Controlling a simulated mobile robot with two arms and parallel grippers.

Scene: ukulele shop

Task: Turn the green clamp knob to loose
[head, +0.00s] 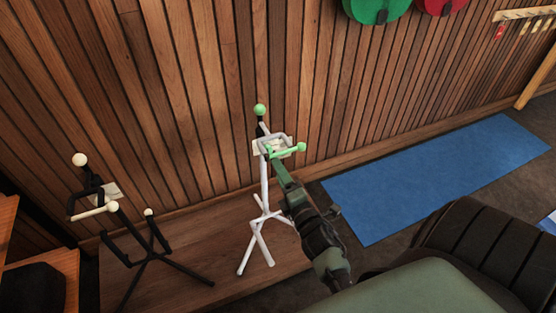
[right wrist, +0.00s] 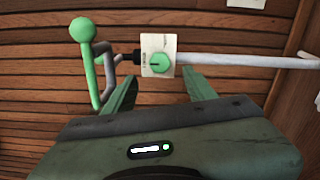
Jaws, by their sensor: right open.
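The green clamp knob (right wrist: 159,64) sits on a cream plate (right wrist: 146,44) on the white stand (head: 265,183). A dark pointer line on the knob points left in the right wrist view; the small marks on the plate are too small to read. My right gripper (right wrist: 160,76) is open, its two green fingers to either side of the knob and apart from it. In the head view the right gripper (head: 274,162) reaches up to the stand's head and largely hides the knob. My left gripper is out of view.
The white stand has a green ball (head: 260,110) on top and green-tipped cradle arms (head: 288,150) close to the gripper. A black stand (head: 144,256) with cream tips is at the left. A wooden slat wall (head: 170,90) is behind; a blue mat (head: 440,175) lies at right.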

